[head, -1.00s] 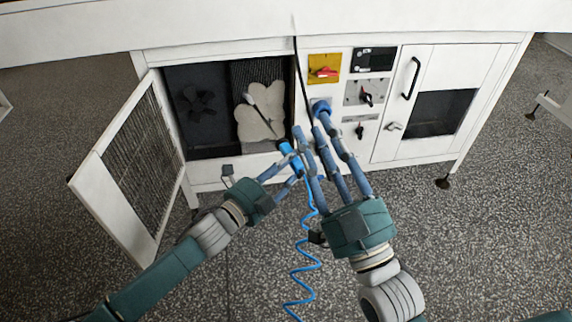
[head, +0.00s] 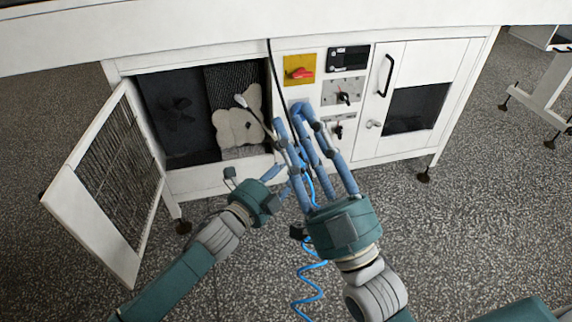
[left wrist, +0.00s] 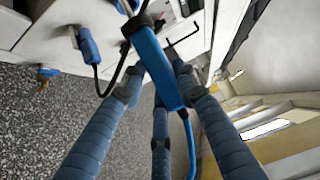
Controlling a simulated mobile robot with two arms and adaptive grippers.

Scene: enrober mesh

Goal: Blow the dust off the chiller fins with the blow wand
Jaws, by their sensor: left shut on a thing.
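The blow wand has a blue body, which shows in the left wrist view (left wrist: 160,65), and a dark tube with a pale tip (head: 240,100). My left gripper (head: 283,172) is shut on the blue body. The tip is in front of the upper part of a beige dust patch (head: 238,128) on the dark chiller fins (head: 226,80). I cannot tell how far the tip is from the fins. My right gripper (head: 299,118) is in front of the control panel, its fingers apart with nothing visible between them. Its fingers partly cover the wand body.
The mesh door (head: 105,185) stands open at the left of the bay, beside a dark fan (head: 177,112). A yellow plate with a red switch (head: 300,70) and black knobs (head: 344,98) are near my right gripper. A coiled blue hose (head: 308,285) hangs below.

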